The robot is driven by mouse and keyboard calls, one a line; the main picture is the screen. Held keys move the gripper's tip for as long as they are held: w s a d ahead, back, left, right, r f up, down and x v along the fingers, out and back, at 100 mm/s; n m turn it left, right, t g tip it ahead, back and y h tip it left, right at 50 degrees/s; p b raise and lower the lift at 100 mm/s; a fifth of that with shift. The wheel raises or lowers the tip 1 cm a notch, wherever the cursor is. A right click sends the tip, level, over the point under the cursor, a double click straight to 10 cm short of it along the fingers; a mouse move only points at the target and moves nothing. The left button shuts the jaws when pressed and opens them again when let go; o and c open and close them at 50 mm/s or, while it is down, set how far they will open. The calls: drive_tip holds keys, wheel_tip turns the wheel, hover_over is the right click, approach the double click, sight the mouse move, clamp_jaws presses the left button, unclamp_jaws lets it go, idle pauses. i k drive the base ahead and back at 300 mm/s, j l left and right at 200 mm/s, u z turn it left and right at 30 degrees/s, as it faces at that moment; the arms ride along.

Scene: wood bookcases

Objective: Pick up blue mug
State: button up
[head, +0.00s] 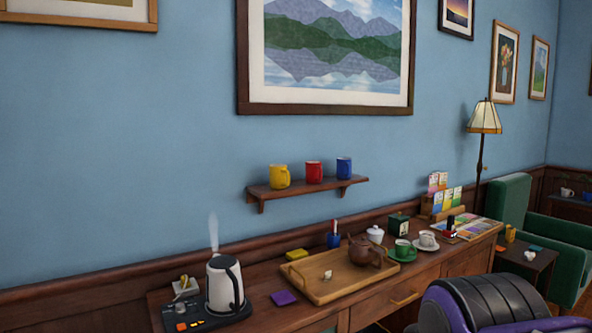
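A blue mug (344,167) stands upright at the right end of a small wooden wall shelf (262,191). A red mug (314,172) stands to its left, and a yellow mug (280,176) stands at the shelf's left end. The mugs are apart from each other. My gripper cannot be made out. A dark ribbed part with purple trim at the bottom right looks like part of my own body.
Below the shelf, a wooden counter holds a steaming kettle (225,285), a wooden tray (318,294), a brown teapot (366,251), a green cup (402,250) and a white cup (427,239). A framed landscape (326,45) hangs above. A green armchair (511,209) stands right.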

sight(343, 165)
drive_tip(key=i+l, duration=0.2)
drive_tip(key=i+l+u, duration=0.1)
drive_tip(key=l, duration=0.3)
drive_tip(key=i+l+u, duration=0.1)
drive_tip(key=i+l, duration=0.3)
drive_tip(key=l, duration=0.3)
drive_tip(key=i+l+u, duration=0.1)
drive_tip(key=l, duration=0.25)
drive_tip(key=i+l, duration=0.25)
drive_tip(key=i+l+u, duration=0.15)
drive_tip(key=l, duration=0.3)
